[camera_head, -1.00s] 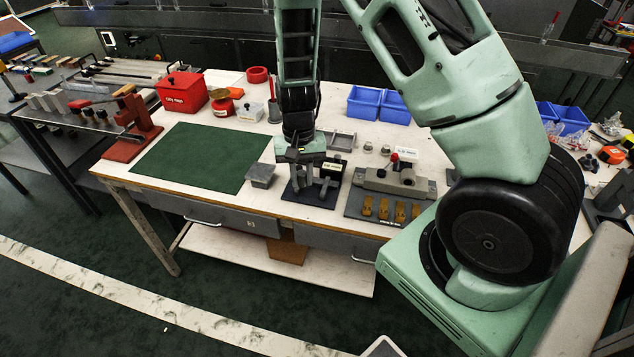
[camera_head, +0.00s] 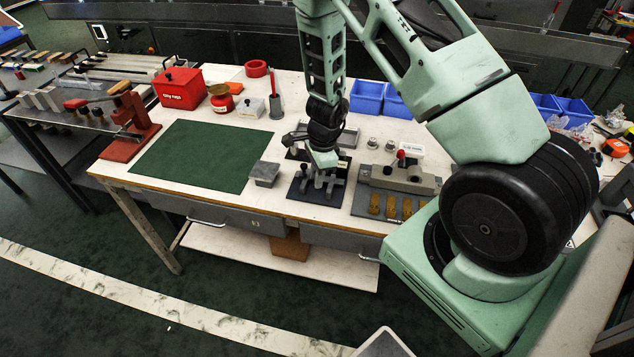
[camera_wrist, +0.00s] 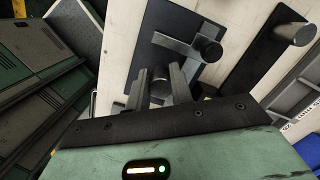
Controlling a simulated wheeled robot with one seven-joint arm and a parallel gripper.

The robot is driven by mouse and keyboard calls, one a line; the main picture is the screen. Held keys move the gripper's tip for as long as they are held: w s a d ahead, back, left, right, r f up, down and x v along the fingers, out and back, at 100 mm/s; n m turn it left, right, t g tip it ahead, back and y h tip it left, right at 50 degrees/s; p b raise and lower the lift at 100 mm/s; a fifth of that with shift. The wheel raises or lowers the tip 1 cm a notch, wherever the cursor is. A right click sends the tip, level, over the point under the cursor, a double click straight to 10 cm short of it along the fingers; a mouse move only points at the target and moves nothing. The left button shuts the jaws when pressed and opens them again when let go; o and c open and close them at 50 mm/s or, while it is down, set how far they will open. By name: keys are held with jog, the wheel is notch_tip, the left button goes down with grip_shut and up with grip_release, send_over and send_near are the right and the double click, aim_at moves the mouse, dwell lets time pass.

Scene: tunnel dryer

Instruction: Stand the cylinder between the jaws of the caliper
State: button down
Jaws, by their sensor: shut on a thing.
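My gripper (camera_wrist: 160,88) is shut on a dark grey cylinder (camera_wrist: 159,80), which shows between its two fingers in the wrist view. In the head view my gripper (camera_head: 318,180) is low over the dark plate (camera_head: 313,197) near the table's front edge. The grey caliper (camera_wrist: 178,47), with a round dark knob, lies right by the fingertips on the dark plate (camera_wrist: 160,20). In the head view the caliper (camera_head: 336,189) is partly hidden by my gripper. I cannot tell whether the cylinder touches the plate or stands between the jaws.
A second dark plate with a grey post (camera_wrist: 293,33) lies beside the first. A grey block (camera_head: 265,173) is left of my gripper. A grey fixture (camera_head: 400,177) with a red knob stands to the right. The green mat (camera_head: 195,155) is clear.

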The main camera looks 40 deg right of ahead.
jog(key=shift+f, duration=1.3)
jog(key=shift+f+b, duration=0.2)
jog(key=shift+b, duration=0.1)
jog(key=c, duration=1.5)
grip_release()
jog(key=shift+r, duration=0.1)
